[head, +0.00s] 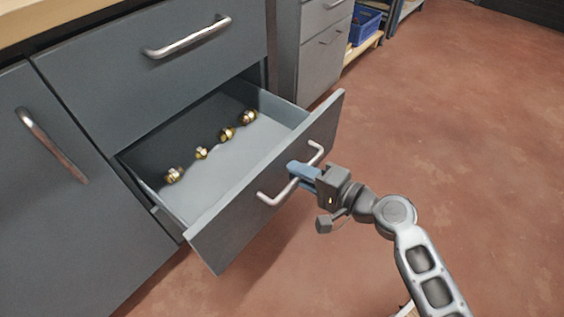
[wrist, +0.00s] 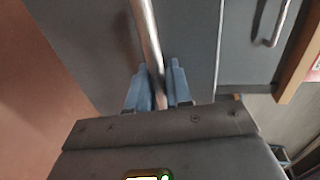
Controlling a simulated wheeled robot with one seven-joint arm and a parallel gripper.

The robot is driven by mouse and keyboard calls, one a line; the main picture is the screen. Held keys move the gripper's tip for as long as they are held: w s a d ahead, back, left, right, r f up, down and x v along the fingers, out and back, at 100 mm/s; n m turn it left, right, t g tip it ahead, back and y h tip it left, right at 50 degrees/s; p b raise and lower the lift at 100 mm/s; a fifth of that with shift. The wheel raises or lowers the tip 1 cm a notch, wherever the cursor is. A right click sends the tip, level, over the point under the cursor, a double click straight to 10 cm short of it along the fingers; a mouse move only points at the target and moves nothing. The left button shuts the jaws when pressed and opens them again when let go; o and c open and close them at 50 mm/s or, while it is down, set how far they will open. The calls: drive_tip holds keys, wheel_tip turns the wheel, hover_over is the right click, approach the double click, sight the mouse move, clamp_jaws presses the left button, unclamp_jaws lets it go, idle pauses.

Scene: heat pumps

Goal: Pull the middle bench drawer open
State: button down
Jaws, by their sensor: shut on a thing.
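The bench drawer (head: 283,185) stands well out from the grey bench front in the head view, with its inside showing. Several brass fittings (head: 201,153) lie in a row in it. My gripper (head: 293,174) is shut on the middle of the drawer's metal bar handle (head: 268,198). In the wrist view the handle (wrist: 146,27) runs between the two blue fingers of my gripper (wrist: 159,82). The fingers hide a short part of the handle.
Another drawer (head: 150,72) above is shut, and a door with a handle (head: 50,145) is at the left. A second cabinet (head: 318,45) and a blue crate (head: 363,24) stand behind. The red floor (head: 455,110) on the right is clear.

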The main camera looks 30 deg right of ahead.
drive_tip(key=shift+f+v, duration=0.25)
drive_tip(key=shift+v, duration=0.95)
drive_tip(key=shift+f+v, duration=0.25)
drive_tip(key=shift+v, duration=1)
drive_tip(key=c, duration=1.2)
unclamp_jaws()
drive_tip(key=shift+s, duration=0.1)
drive_tip(key=v, duration=0.7)
drive_tip(key=shift+s+d+p, duration=0.1)
drive_tip(key=shift+s+p, duration=0.2)
drive_tip(key=shift+s, duration=0.05)
